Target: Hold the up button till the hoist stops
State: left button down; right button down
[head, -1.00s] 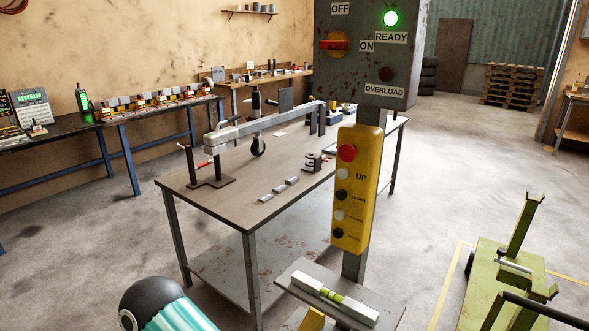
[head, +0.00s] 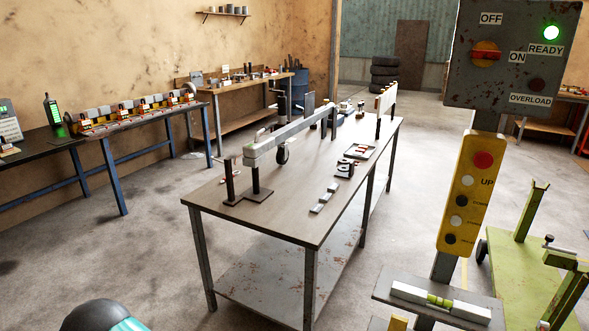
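The yellow button pendant (head: 466,195) hangs on a grey post at the right of the head view. It has a red button at its top and several white and black buttons below. The up button (head: 468,181) is the white one beside the label UP. Above the pendant is the grey control box (head: 514,55) with a red switch, a lit green READY lamp and a dark OVERLOAD lamp. The hoist itself cannot be made out. Neither gripper is in view.
A workbench (head: 300,200) with a long grey metal bar and small parts stands in the middle. A shelf with a spirit level (head: 440,301) is below the pendant. A green wheeled stand (head: 525,270) is at the far right. Open floor lies left of the bench.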

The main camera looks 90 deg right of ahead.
aim_at(466, 179)
jog(key=u, duration=0.25)
jog(key=i, duration=0.5)
jog(key=z, duration=2.75)
jog(key=i, duration=0.25)
jog(key=z, duration=1.9)
jog(key=k, duration=0.6)
jog(key=z, duration=0.3)
jog(key=i, duration=0.95)
jog(key=z, duration=0.25)
